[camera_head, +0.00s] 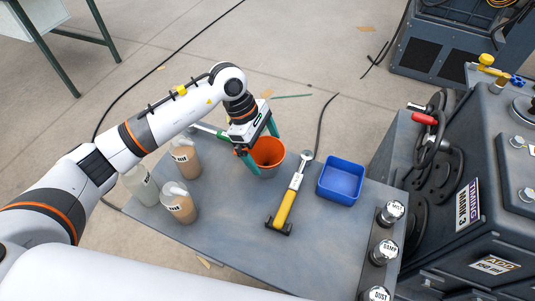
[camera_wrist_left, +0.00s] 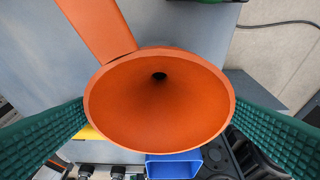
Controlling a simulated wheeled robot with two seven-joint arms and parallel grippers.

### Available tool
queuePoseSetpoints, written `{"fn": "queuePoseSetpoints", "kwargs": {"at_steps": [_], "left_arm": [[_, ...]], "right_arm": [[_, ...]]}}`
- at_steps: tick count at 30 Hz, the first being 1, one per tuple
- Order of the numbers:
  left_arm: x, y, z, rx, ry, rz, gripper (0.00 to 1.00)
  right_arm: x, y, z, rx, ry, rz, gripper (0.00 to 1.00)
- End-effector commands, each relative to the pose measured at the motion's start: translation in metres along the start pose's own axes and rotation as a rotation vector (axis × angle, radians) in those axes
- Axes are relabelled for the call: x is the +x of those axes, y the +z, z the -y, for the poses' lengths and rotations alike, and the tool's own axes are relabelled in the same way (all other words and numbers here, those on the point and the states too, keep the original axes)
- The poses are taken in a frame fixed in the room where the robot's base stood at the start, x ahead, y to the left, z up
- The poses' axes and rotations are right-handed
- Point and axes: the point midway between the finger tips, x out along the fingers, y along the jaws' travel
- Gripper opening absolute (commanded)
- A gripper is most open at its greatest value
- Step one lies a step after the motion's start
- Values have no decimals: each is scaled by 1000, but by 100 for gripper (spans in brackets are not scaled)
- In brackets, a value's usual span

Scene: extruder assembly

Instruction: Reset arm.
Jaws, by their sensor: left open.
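My left arm comes in from the left, and its left gripper (camera_head: 262,154) points down over the table. Its green ridged fingers are open, one on either side of an orange funnel (camera_head: 267,151). In the left wrist view the funnel (camera_wrist_left: 160,105) fills the middle, with its wide mouth facing the camera and a dark hole at its centre. A flat orange tab rises from its rim. The fingers come close to the rim on both sides; I cannot tell whether they touch it. My right gripper is not in view.
On the grey table (camera_head: 235,245) stand several bottles (camera_head: 181,205) at left, a yellow-handled tool (camera_head: 288,200), a blue bin (camera_head: 340,181) and several silver-capped containers (camera_head: 391,213) along the right edge. A dark machine (camera_head: 490,215) stands at right. The table's front middle is clear.

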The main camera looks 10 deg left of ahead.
Motion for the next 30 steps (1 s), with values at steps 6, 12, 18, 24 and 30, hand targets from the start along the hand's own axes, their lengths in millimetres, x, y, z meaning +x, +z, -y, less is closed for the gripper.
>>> {"fn": "queuePoseSetpoints", "kwargs": {"at_steps": [6,12,18,24,30], "left_arm": [[-48,1,1,1,-5,1,100],[-77,1,1,-1,-1,1,100],[-87,0,0,0,1,0,100],[-102,-6,0,0,0,0,100],[-136,-20,0,0,1,0,100]], "right_arm": [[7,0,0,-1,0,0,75],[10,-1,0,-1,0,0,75],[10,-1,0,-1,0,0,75],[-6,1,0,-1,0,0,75],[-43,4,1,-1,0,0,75]]}}
